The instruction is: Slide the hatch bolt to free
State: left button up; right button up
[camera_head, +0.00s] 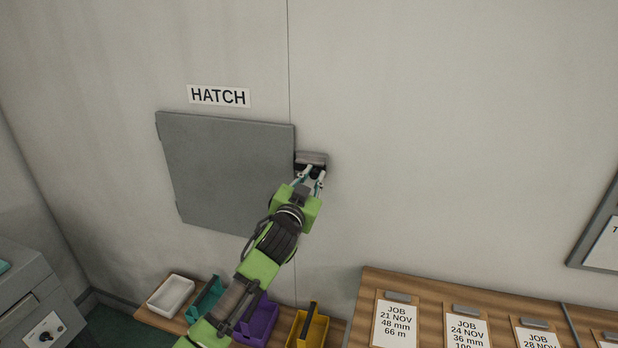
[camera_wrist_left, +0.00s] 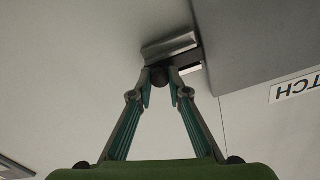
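The grey hatch door (camera_head: 225,170) lies flat against the wall under a HATCH label. Its bolt housing (camera_head: 311,158) is a small metal piece at the door's right edge; it also shows in the left wrist view (camera_wrist_left: 168,47), reaching to the door's edge (camera_wrist_left: 255,45). My left gripper (camera_head: 312,175) is at the bolt. In the left wrist view its two fingertips (camera_wrist_left: 160,82) close in on either side of a dark round knob (camera_wrist_left: 159,76) just beside the housing. The fingers partly hide the bolt in the head view. My right gripper is in neither view.
A white tray (camera_head: 171,296), a teal bin (camera_head: 207,298), a purple bin (camera_head: 262,320) and a yellow bin (camera_head: 311,329) stand on a wooden surface below. A wooden board (camera_head: 440,290) with job cards is at lower right. The wall around the bolt is clear.

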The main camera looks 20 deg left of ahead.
pick_arm(q)
jog(key=o, duration=0.4)
jog(key=shift+d, duration=0.25)
jog(key=shift+o, duration=0.2)
jog(key=shift+d, duration=0.15)
jog(key=shift+s+a+f, duration=0.1)
jog(key=shift+s+a, duration=0.1)
jog(key=shift+s, duration=0.4)
jog(key=s, duration=1.1)
jog(key=shift+w, duration=0.1)
